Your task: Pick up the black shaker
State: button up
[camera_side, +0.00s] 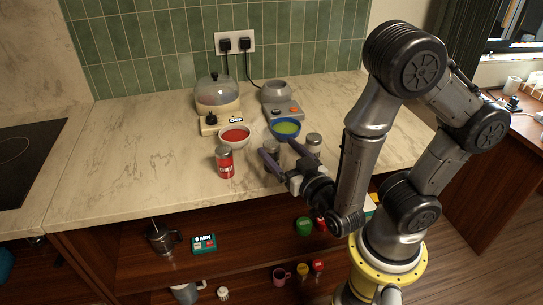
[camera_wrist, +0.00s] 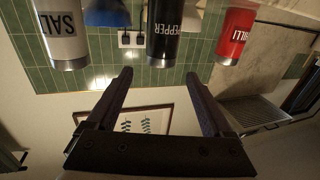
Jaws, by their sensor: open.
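The black shaker, labelled PEPPER, shows upside down at the top middle of the wrist view (camera_wrist: 164,36). In the side view its grey cap (camera_side: 271,147) shows on the counter, with its body mostly hidden behind my gripper. My gripper (camera_side: 284,156) is open and empty, low over the counter's front. In the wrist view its two fingertips (camera_wrist: 160,76) are spread, and the black shaker lies ahead of them, in line with the gap. I see no contact between fingers and shaker.
A red chilli shaker (camera_side: 225,163) and a white salt shaker (camera_wrist: 62,35) flank the black one. A red-filled bowl (camera_side: 234,136) and a blue bowl (camera_side: 286,129) stand behind. The counter (camera_side: 130,150) is clear to the left.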

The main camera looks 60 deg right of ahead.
aim_at(267, 141)
jog(key=shift+d+f, duration=0.1)
jog(key=shift+f, duration=0.6)
jog(key=shift+x, duration=3.7)
grip_shut()
